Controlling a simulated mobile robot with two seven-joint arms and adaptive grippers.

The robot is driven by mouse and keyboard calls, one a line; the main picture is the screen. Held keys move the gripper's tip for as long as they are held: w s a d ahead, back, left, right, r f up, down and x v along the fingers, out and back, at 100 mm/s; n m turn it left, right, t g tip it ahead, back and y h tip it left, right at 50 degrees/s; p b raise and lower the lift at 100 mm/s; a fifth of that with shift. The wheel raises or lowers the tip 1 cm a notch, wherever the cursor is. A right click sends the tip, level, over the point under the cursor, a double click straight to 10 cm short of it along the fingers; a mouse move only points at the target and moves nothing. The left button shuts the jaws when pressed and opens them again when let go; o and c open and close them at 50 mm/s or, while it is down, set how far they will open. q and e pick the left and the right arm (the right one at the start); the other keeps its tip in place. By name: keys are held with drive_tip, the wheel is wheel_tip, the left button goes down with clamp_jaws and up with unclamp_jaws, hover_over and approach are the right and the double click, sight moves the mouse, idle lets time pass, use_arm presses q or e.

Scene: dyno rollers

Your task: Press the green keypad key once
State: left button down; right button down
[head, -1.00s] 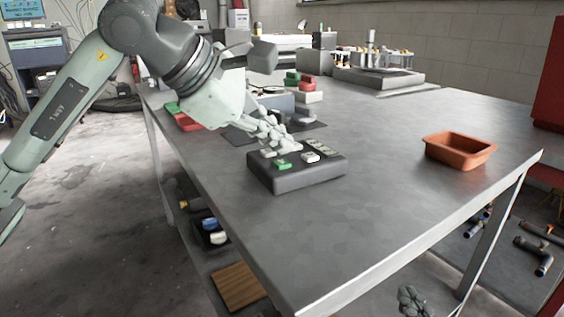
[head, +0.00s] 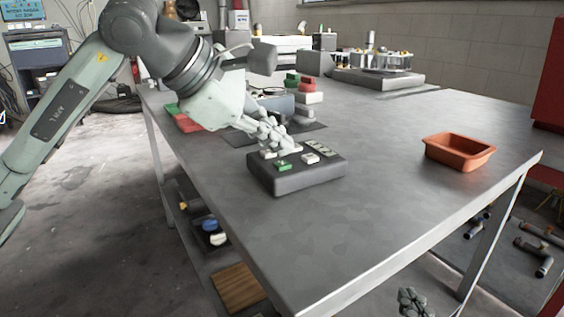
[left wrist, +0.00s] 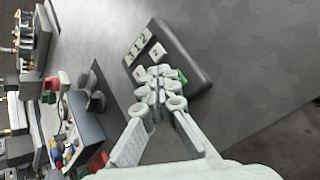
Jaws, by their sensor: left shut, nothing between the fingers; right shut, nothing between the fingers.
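The dark keypad (head: 297,181) lies on the grey table (head: 330,235) near its left edge. Its green key (head: 284,166) is at the front left of the keypad top, and a white key (head: 309,158) is to its right. My left gripper (head: 293,148) is shut and empty, with its tips over the back part of the keypad, behind the green key. In the left wrist view, the shut fingers (left wrist: 156,73) partly cover the green key (left wrist: 182,76), which shows just right of the tips. I cannot tell whether the tips touch the keypad. My right gripper (head: 413,302) is shut, low at the bottom edge.
An orange-brown tray (head: 458,152) stands on the right of the table. Red and green blocks (head: 298,80) and other equipment stand behind the keypad. The table between keypad and tray is clear. Below the table are a wooden board (head: 240,288) and several pipe pieces.

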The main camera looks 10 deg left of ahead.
sight(277, 165)
use_arm(q)
drive_tip(key=shift+f+b, duration=0.4)
drive_tip(key=shift+b, duration=0.1)
drive_tip(key=shift+f+b, duration=0.45)
idle(0.7)
idle(0.4)
drive_tip(key=shift+r+p, duration=0.5)
drive_tip(key=shift+r, duration=0.3)
drive_tip(key=shift+r+p, duration=1.8)
drive_tip(key=shift+r, duration=0.8)
drive_tip(key=shift+f, duration=0.1)
